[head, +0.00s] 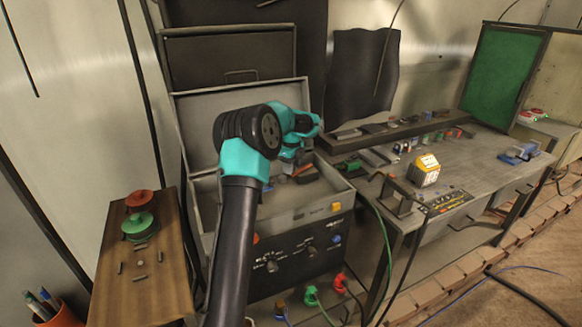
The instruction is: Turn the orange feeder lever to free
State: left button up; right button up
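An open-topped grey metal machine (318,214) with a raised lid stands in the middle of the head view. Inside it, a small orange-brown part (303,171) shows just right of my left gripper; it may be the feeder lever, but it is too small to tell its setting. My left arm reaches up from the bottom, and my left gripper (288,168) points down into the machine close to this part. Whether they touch cannot be told. The wrist hides the fingers and much of the machine's inside. My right gripper is not in view.
A wooden board (150,262) with red and green knobs lies at the left. A workbench (400,220) at the right holds a yellow-and-white block (425,171) and tools. Dark cables hang in front of the bench. Colored plugs (311,295) sit below the machine's front panel.

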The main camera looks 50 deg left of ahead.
pick_arm(q)
jog(key=shift+o, duration=1.3)
jog(key=shift+d, duration=0.1)
notch_tip(320, 180, up, 17)
jog(key=shift+r, duration=0.2)
jog(key=shift+w, duration=0.1)
